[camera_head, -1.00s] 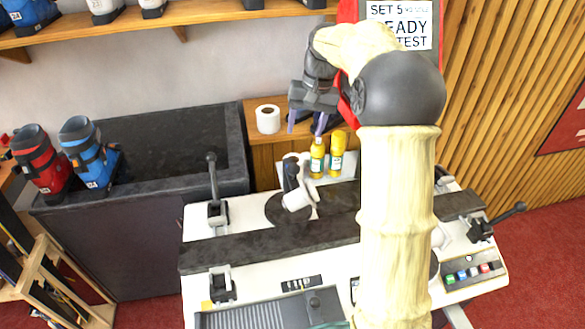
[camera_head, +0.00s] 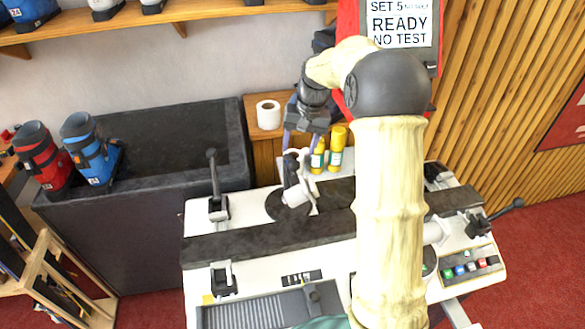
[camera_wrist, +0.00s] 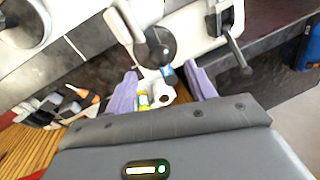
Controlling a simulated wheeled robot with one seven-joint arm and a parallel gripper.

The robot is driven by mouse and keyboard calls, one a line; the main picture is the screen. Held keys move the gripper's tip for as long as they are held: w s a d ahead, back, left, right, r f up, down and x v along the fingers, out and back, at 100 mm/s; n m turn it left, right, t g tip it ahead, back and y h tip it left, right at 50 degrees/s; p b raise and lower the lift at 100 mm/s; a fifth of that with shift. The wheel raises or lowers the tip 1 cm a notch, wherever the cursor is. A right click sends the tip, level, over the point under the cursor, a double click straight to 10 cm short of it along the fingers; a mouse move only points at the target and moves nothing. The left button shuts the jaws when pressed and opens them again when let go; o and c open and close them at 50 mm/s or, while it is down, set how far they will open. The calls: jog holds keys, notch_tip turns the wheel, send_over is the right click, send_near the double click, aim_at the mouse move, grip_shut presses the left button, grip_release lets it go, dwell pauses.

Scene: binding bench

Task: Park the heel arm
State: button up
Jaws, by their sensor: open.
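A white arm with a dark upright grip (camera_head: 292,168), which looks like the heel arm, stands on a dark round disc (camera_head: 283,208) on the white bench (camera_head: 206,247). The arm leans a little. My gripper (camera_head: 299,140) is open, with its two purple fingers pointing down just above and behind the grip. The fingers partly overlap the grip's top, and I cannot tell whether they touch it. In the wrist view my gripper (camera_wrist: 160,72) has its fingers spread, and a dark round part (camera_wrist: 157,45) with white pieces lies just beyond the tips.
Two yellow bottles (camera_head: 336,150) stand close right of my gripper, and a white roll (camera_head: 268,114) stands behind left. A black-handled lever (camera_head: 214,180) rises at the bench's left. A sign (camera_head: 399,24) reads "READY NO TEST". Red and blue boots (camera_head: 92,150) stand far left.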

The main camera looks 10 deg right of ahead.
aim_at(294, 164)
jog(key=f, duration=0.3)
jog(key=a+f+p, duration=0.1)
jog(key=f, duration=0.2)
jog(key=a+f, duration=0.1)
jog(key=f, duration=0.2)
jog(key=shift+w+f+p, duration=0.2)
jog(key=shift+f+p, duration=0.1)
jog(key=shift+p, duration=0.05)
grip_shut()
